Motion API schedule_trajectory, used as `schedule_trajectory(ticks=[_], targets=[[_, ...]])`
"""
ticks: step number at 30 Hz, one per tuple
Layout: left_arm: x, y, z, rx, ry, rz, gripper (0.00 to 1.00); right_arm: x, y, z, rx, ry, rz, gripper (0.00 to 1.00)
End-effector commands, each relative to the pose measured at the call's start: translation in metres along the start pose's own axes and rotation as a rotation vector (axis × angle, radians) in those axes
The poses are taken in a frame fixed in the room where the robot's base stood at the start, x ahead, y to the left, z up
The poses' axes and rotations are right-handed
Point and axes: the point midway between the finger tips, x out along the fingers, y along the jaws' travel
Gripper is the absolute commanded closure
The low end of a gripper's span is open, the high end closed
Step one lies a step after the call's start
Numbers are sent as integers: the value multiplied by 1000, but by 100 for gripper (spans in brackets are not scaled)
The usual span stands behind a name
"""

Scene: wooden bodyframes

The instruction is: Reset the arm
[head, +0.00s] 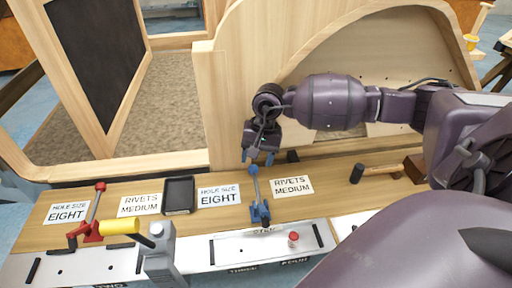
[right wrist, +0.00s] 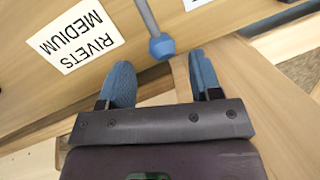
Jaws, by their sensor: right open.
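My right arm comes in from the right in the head view. My right gripper (head: 259,158) hangs above the wooden bench, its blue fingers apart. In the right wrist view the gripper (right wrist: 161,75) is open and empty. The blue knob (right wrist: 162,46) of a grey lever shows just beyond and between the fingertips, apart from them. In the head view this lever (head: 255,188) stands on a blue base (head: 260,213), right below the gripper. My left gripper is not in view.
A red lever tool (head: 95,215) and a grey device with a yellow handle (head: 120,227) stand at left. A black tray (head: 179,194), paper labels (head: 219,195) and a hammer (head: 378,171) lie on the bench. A wooden bodyframe (head: 232,90) rises behind my gripper.

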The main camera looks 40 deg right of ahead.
Motion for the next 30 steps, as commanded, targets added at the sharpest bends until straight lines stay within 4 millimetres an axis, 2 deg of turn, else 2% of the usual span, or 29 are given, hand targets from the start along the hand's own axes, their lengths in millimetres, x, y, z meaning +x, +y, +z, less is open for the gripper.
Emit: schedule_trajectory(ticks=[1, 6, 25, 28, 30], targets=[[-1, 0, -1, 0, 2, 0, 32, -8, 0, 0, 0, 2, -1, 42], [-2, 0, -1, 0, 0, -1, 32, -19, 0, 0, 0, 0, 1, 42], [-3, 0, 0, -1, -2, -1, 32, -21, 0, 0, 0, 0, 0, 42], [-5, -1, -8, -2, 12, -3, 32, -33, -3, 1, -3, 11, -11, 42], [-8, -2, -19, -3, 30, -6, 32, -50, -6, 3, -8, 26, -25, 42]])
